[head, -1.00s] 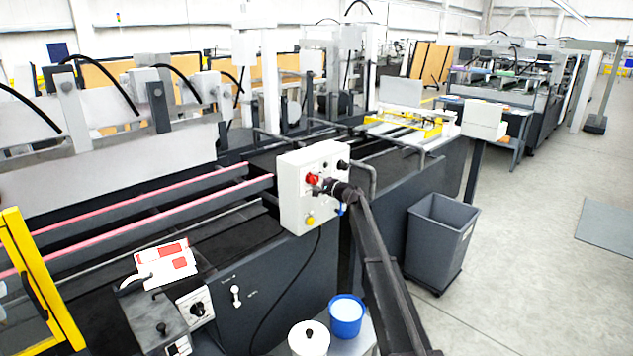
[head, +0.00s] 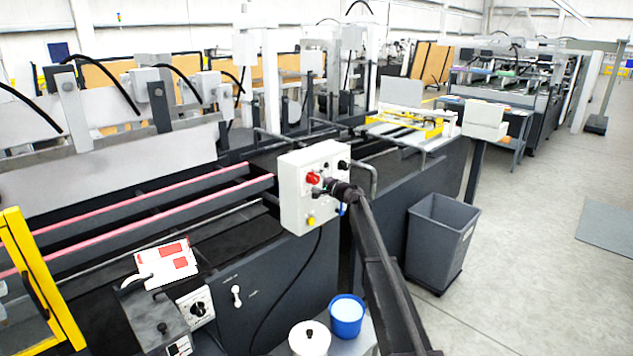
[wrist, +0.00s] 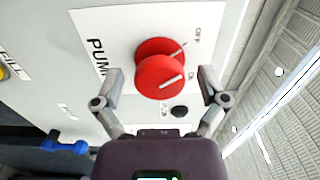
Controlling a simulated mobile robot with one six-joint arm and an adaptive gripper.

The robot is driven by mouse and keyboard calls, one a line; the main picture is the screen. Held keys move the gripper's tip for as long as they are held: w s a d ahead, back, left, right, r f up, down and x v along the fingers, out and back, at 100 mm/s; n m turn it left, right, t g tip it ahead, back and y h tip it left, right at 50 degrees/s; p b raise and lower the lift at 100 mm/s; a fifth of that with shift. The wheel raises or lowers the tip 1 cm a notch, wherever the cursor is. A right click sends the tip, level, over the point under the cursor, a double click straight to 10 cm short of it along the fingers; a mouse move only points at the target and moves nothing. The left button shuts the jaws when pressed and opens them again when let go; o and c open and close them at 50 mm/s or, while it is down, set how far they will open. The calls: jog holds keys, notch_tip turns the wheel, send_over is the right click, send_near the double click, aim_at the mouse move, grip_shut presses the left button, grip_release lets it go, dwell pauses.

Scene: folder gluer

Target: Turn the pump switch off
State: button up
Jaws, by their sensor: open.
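The pump switch is a red round knob (wrist: 160,72) on a white plate lettered PUMP, OFF and ON. The white line on its face points towards the ON mark; OFF is further up. In the head view the red knob (head: 313,178) is on the front of a white control box (head: 296,205). My gripper (wrist: 159,78) is open in the wrist view, one finger on each side of the knob, with gaps visible between fingers and knob. In the head view my gripper (head: 332,186) is just right of the knob, its fingers hard to make out.
A small black knob (wrist: 179,112) is below the red knob. A blue part (wrist: 64,145) is at lower left. A grey bin (head: 440,245) stands right of the machine. The right-hand floor is open.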

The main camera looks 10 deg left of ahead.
jog(key=shift+s+d, duration=0.1)
jog(key=shift+d, duration=0.05)
jog(key=v, duration=1.1)
jog(key=shift+s+d, duration=0.25)
jog(key=s+d+f+n+g+h, duration=0.25)
jog(key=s+d+f, duration=0.3)
jog(key=s, duration=0.65)
jog(key=s+d+f+n+g+h, duration=0.2)
jog(key=s+d+f+g+h, duration=0.3)
jog(key=s, duration=0.8)
jog(key=s+d+f+n+g+h, duration=0.15)
jog(key=s+d+f+n, duration=0.35)
jog(key=s, duration=0.7)
jog(key=s+d+f+m+g+h, duration=0.2)
jog(key=s+d+h, duration=0.3)
jog(key=s, duration=0.8)
jog(key=shift+d+f, duration=0.55)
jog(key=shift+d, duration=0.65)
